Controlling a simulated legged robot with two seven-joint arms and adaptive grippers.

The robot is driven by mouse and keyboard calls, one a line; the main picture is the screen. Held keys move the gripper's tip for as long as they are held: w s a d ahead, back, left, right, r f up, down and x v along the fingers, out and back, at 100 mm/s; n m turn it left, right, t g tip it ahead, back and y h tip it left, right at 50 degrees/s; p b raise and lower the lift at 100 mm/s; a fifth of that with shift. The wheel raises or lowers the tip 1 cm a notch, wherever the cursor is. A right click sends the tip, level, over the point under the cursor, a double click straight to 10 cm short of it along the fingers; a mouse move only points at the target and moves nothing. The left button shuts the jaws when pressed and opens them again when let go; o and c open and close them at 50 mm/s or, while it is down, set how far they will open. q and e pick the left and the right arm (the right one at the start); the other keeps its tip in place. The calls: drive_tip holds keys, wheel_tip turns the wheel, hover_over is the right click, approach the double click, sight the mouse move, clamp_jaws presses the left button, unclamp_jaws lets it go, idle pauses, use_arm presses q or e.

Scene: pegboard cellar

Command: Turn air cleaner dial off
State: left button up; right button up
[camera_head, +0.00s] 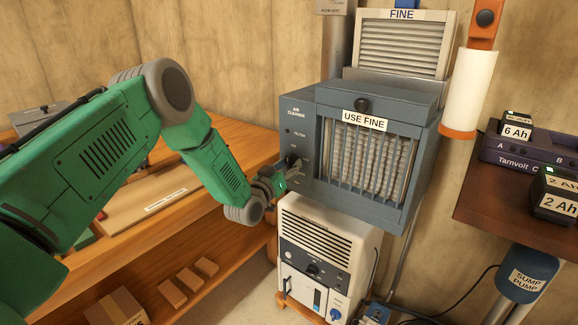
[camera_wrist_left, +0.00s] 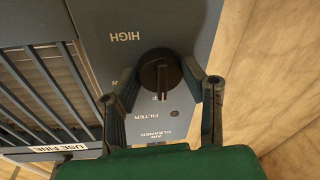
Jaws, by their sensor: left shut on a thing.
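The air cleaner (camera_head: 309,124) is a blue-grey box with a front grille, and its side panel faces my left arm. Its dial (camera_wrist_left: 160,75) is a round black knob on that panel, seen upside down in the left wrist view with the word HIGH beyond it. A pale pointer line on the knob points toward the FILTER lettering; I cannot read the position label there. My left gripper (camera_head: 284,171) is at the panel, its fingers (camera_wrist_left: 160,88) on both sides of the dial and shut on it. In the head view the gripper partly hides the dial. My right gripper is out of view.
A white appliance (camera_head: 319,235) stands directly below the air cleaner. A wooden workbench (camera_head: 240,140) runs behind my left arm. A white roll (camera_head: 470,90) hangs on the right, above a dark shelf (camera_head: 480,210) bearing a charger and batteries.

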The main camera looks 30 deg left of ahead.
use_arm(q)
drive_tip(key=shift+s+f, duration=0.15)
drive_tip(key=shift+f, duration=0.25)
drive_tip(key=o, duration=1.1)
drive_tip(key=shift+o, duration=0.2)
drive_tip(key=shift+a, duration=0.1)
drive_tip(key=shift+r, duration=0.15)
drive_tip(key=shift+s, duration=0.15)
drive_tip(key=s+f, duration=0.1)
drive_tip(key=s, duration=1)
drive_tip(key=shift+s+d+f, duration=0.15)
drive_tip(key=shift+d, duration=0.05)
